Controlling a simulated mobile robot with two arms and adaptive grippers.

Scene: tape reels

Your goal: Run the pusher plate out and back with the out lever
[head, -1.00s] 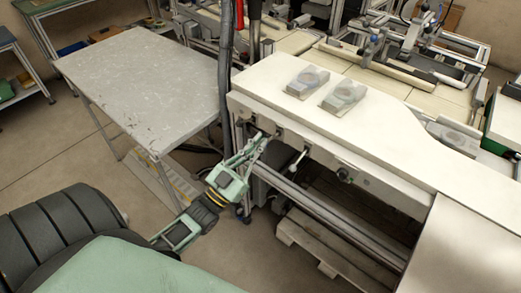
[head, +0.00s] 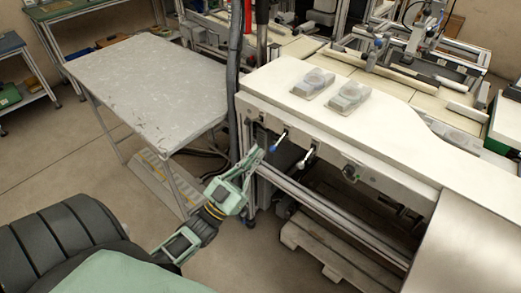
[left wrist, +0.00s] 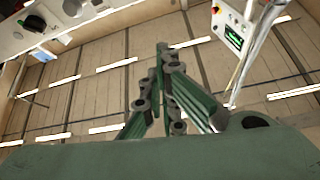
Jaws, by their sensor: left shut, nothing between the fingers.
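Two levers stick out of the front face of the white bench (head: 400,140). One has a blue knob (head: 275,148), the other a white knob (head: 300,165). I cannot tell from the pictures which one is the out lever. My left gripper (head: 256,156) is just left of and below the blue-knobbed lever, apart from it, pointing up. In the left wrist view its fingers (left wrist: 163,50) are together with nothing between them. I cannot make out the pusher plate. My right gripper is not in view.
Two clear packs (head: 348,96) lie on the bench top. A grey table (head: 145,85) stands to the left, and a dark hose (head: 235,75) runs down between it and the bench. A pallet (head: 310,245) lies under the bench. A panel with a green screen (left wrist: 234,38) shows in the wrist view.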

